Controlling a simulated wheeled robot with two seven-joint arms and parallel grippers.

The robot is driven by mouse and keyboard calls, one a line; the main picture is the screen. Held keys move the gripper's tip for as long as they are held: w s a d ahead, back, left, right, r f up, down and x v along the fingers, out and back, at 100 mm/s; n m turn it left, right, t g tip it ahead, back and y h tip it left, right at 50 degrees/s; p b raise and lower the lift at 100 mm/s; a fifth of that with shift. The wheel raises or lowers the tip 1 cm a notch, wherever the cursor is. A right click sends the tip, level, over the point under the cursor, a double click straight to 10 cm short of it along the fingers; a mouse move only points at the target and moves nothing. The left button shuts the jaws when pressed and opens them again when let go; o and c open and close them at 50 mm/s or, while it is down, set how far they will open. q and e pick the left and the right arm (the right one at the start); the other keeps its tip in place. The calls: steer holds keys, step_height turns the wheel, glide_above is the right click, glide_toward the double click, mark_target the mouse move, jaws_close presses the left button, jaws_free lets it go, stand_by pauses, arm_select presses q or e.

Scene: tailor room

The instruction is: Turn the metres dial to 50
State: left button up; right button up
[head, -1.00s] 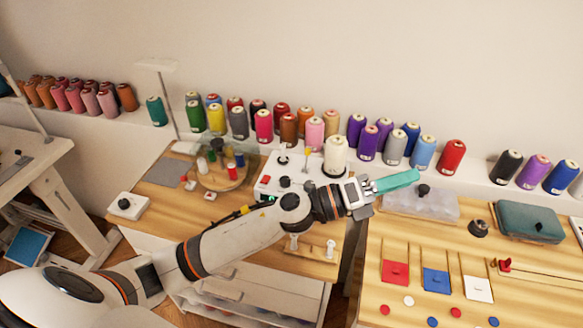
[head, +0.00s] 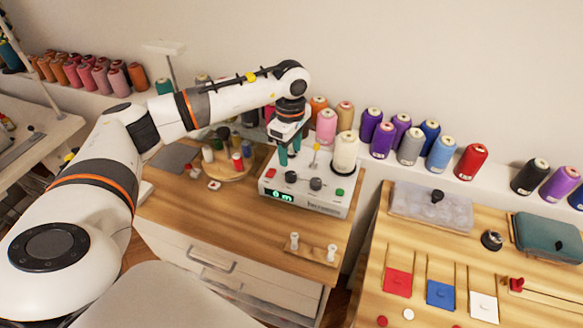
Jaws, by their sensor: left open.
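A white winding machine (head: 335,206) stands on the wooden table, with a green display (head: 280,196) on its front that seems to read 0 m. On its top are a dark knob (head: 291,177) at the left and another dark knob (head: 316,184) to its right. I cannot tell from labels which is the metres dial. My left gripper (head: 290,150) points down with its teal fingers apart and empty, above and behind the left knob, not touching it. My right gripper is not in view.
A cream cone (head: 345,152) stands at the machine's back, beside a thin post with a yellow tip (head: 316,147). A round wooden spool tray (head: 228,170) is to the left. A small board with white pegs (head: 313,250) lies in front. Thread cones line the back ledge.

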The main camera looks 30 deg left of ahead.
mark_target(291, 174)
arm_select(q)
step_height(291, 174, down, 8)
steer(key=shift+f+p, duration=0.1)
steer(key=shift+p, duration=0.7)
steer(key=c, duration=1)
steer(key=shift+o, duration=0.2)
